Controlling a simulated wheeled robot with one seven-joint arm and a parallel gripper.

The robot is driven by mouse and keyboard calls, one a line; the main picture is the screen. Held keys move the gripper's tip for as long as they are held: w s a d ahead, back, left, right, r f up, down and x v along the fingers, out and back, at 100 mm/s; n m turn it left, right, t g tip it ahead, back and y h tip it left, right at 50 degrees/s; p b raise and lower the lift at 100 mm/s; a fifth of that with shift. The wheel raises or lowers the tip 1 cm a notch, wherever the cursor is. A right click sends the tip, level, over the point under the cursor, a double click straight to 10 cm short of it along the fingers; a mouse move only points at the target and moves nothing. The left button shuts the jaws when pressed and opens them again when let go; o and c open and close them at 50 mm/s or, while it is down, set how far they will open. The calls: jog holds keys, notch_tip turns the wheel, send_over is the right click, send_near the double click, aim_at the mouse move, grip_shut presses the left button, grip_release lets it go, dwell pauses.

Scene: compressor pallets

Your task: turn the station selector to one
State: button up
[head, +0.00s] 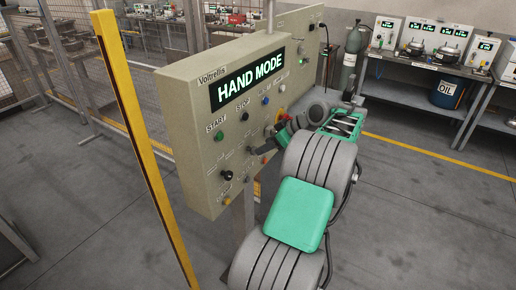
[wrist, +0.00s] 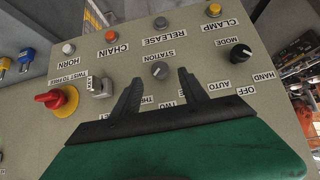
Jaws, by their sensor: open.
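The station selector (wrist: 160,70) is a small round grey knob on the beige control panel (wrist: 215,65), under an upside-down STATION label in the wrist view. Its pointer direction is too small to tell. A TWO label (wrist: 167,105) and a partly covered label beginning TH sit beside it; no ONE label can be read. My gripper (wrist: 159,78) is open, with one dark finger on each side of the knob in the picture; contact cannot be told. In the head view my gripper (head: 268,140) is at the panel face and the selector cannot be made out.
The display (head: 248,77) reads HAND MODE. A yellow post (head: 140,130) stands left of the panel; floor is open at right.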

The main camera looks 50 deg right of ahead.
aim_at(252, 150)
jog(key=x, duration=0.5)
jog(key=shift+w+f+p, duration=0.1)
jog(key=shift+p, duration=0.3)
jog(key=shift+c, duration=0.2)
grip_shut()
